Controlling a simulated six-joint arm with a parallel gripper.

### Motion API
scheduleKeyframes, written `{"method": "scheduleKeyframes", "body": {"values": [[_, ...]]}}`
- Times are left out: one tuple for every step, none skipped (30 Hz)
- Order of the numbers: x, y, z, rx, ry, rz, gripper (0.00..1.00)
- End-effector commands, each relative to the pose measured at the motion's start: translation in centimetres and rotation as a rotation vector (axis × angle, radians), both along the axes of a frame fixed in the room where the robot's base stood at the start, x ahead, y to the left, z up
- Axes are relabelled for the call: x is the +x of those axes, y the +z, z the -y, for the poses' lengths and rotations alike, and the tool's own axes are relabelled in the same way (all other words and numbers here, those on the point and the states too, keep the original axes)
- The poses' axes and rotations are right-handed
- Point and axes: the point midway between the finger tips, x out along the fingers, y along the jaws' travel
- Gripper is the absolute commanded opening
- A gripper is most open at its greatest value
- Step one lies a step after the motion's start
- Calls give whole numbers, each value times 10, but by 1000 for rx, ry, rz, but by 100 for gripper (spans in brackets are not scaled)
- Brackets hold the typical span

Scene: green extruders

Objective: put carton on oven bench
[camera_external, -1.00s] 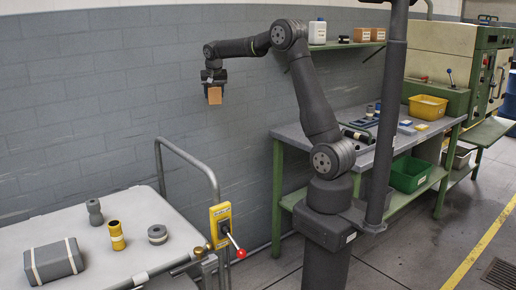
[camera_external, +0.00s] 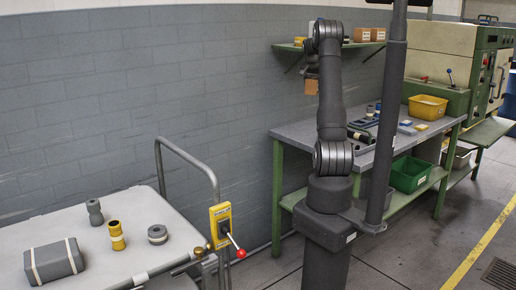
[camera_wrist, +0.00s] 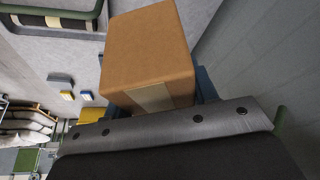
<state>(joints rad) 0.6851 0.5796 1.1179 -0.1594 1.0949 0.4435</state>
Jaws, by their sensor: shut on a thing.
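The carton (camera_external: 311,88) is a small brown box held in the air near the wall, above the left part of the bench. It fills the upper middle of the wrist view (camera_wrist: 148,45), with a pale label on its near edge. My gripper (camera_external: 311,78) is shut on it, partly hidden behind my arm in the external view. The oven bench (camera_external: 296,131) has a grey top and green legs, and stands beside the green and cream oven (camera_external: 448,60).
A wall shelf (camera_external: 366,46) with brown boxes (camera_external: 361,34) hangs over the bench. Dark tools (camera_external: 360,134) and a yellow bin (camera_external: 428,107) are on the bench side; a green bin (camera_external: 409,174) sits below. The bench top's left end looks clear. A dark post (camera_external: 387,120) stands in front.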

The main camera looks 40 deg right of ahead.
Motion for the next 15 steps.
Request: {"method": "scheduleKeyframes", "body": {"values": [[-19,1,22,-1,-36,1,19],[-30,1,33,-2,-54,1,19],[-45,1,48,-2,-79,1,19],[-56,1,58,-2,-97,2,19],[-67,1,69,-2,-115,3,19],[-83,1,82,-3,-137,3,19],[-95,1,92,-3,-156,3,19],[-107,1,101,-4,-175,3,19],[-124,1,113,-4,-199,3,19],[-137,1,122,-5,-216,3,19],[-150,1,130,-5,-234,2,19],[-167,1,141,-6,-258,3,19],[-181,1,149,-6,-277,3,19],[-194,1,157,-7,-294,3,19],[-212,1,166,-8,-317,3,19]]}}
